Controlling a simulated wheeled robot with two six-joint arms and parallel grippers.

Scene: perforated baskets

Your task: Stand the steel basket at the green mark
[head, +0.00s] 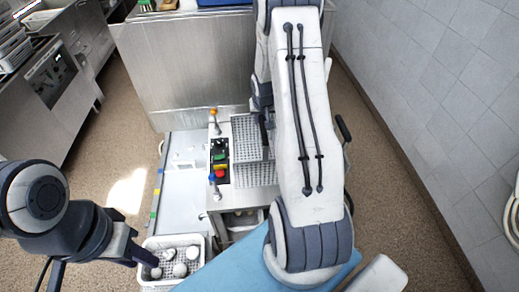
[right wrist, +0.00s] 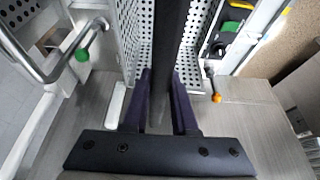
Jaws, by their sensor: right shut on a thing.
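A grey perforated steel basket (head: 247,138) stands on a metal unit in the middle of the head view, partly behind my right arm. Its perforated wall (right wrist: 135,35) fills the upper middle of the right wrist view. My right gripper (right wrist: 162,85) is shut at the basket, its fingers either side of a dark upright part; what they pinch is hard to make out. My left gripper (head: 147,256) is over a white basket of balls at the lower left; its jaws are too small to read. I cannot identify the green mark with certainty.
The white basket (head: 147,279) holds several pale balls. Red, yellow and green items (head: 220,170) sit left of the steel basket. A lower perforated surface (head: 255,173) lies in front. A pale work surface (head: 180,190) to the left is largely clear. A tiled wall (head: 440,100) stands right.

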